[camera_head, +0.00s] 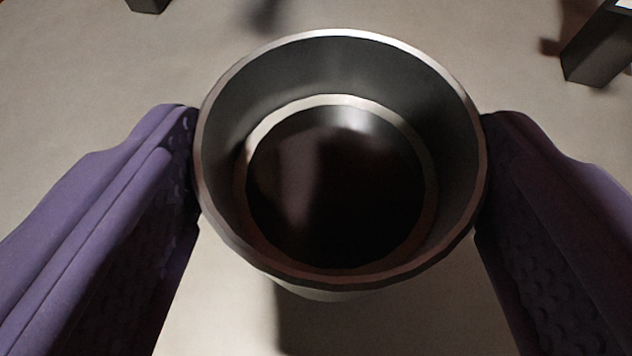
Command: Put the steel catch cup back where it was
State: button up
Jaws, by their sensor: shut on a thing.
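The steel catch cup (340,65) is in the middle of the view, seen from above into its open mouth. It is round and grey with a bright rim, and a dark patch covers its bottom inside. My gripper (340,165) has purple fingers with dark pads. One finger presses on the cup's left side and the other on its right side. The cup's underside is hidden, so I cannot tell whether it touches the surface below.
A pale, flat surface (90,75) lies below and around the cup. A dark block (600,50) stands at the upper right. Part of another dark object (148,4) shows at the top left edge. The pale surface at the left is clear.

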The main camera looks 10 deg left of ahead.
jog(key=shift+f+b, duration=0.3)
jog(key=shift+f, duration=0.7)
jog(key=shift+f, duration=0.25)
jog(key=o, duration=1.2)
jog(key=shift+r, duration=0.1)
jog(key=shift+c, duration=0.2)
jog(key=shift+s+r, duration=0.1)
jog(key=shift+r, duration=0.15)
jog(key=p+v, duration=0.3)
jog(key=v, duration=0.8)
jog(key=shift+s, duration=0.3)
